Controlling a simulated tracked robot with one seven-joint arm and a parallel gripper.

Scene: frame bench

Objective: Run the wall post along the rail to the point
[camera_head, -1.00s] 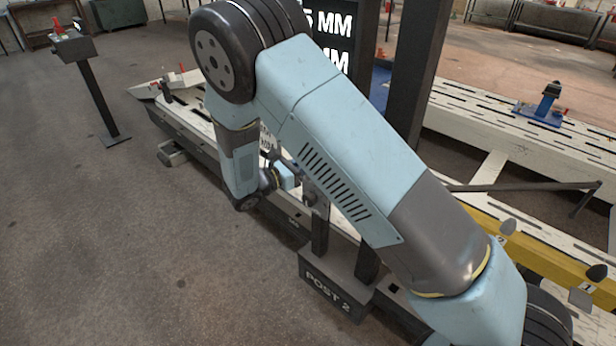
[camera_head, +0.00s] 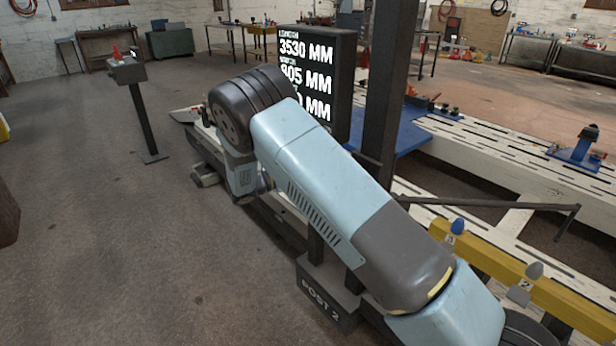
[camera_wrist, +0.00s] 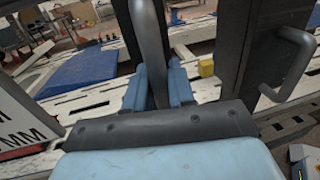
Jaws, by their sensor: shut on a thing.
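The wall post (camera_head: 385,95) is a dark upright with a base block marked POST 2 (camera_head: 326,298) in the head view. It stands upright at the near edge of the pale slotted bench. A dark rail (camera_head: 275,217) runs along that edge, partly behind my arm. In the wrist view my gripper (camera_wrist: 157,88) has its two blue fingers closed around a grey upright bar-shaped handle (camera_wrist: 150,40). In the head view my arm hides the gripper. The target point along the rail cannot be made out.
A lit display (camera_head: 305,70) reads 3530 MM and 805 MM; its lowest line is partly hidden. A yellow beam (camera_head: 540,290) and a blue clamp stand (camera_head: 580,150) lie at right.

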